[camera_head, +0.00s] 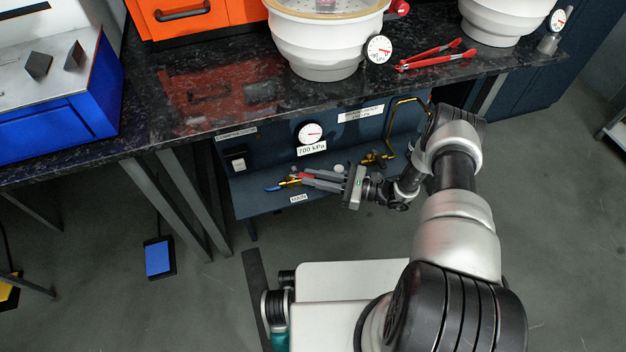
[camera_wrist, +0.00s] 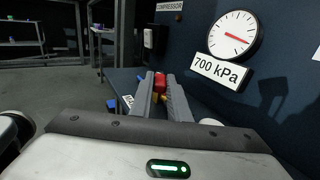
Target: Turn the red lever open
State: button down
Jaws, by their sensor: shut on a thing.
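The red lever (camera_head: 304,175) is on brass fittings on the shelf below the dark counter, near the MAIN label (camera_head: 298,198). My gripper (camera_head: 309,179) reaches it from the right and is shut on it. In the wrist view the red lever (camera_wrist: 160,82) shows between the far ends of my gripper's fingers (camera_wrist: 161,84). Most of the lever is hidden by the fingers. A blue lever (camera_head: 272,188) is just left of the red one, and its blue end also shows in the wrist view (camera_wrist: 111,104).
A 700 kPa gauge (camera_head: 310,133) is on the panel behind. A brass valve with a bent pipe (camera_head: 389,145) is to the right, close to my wrist. The counter edge (camera_head: 240,123) overhangs the shelf.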

jog(key=shift+w+n+g, duration=0.2)
jog(key=shift+n+g, duration=0.2)
jog(key=shift+g, duration=0.2)
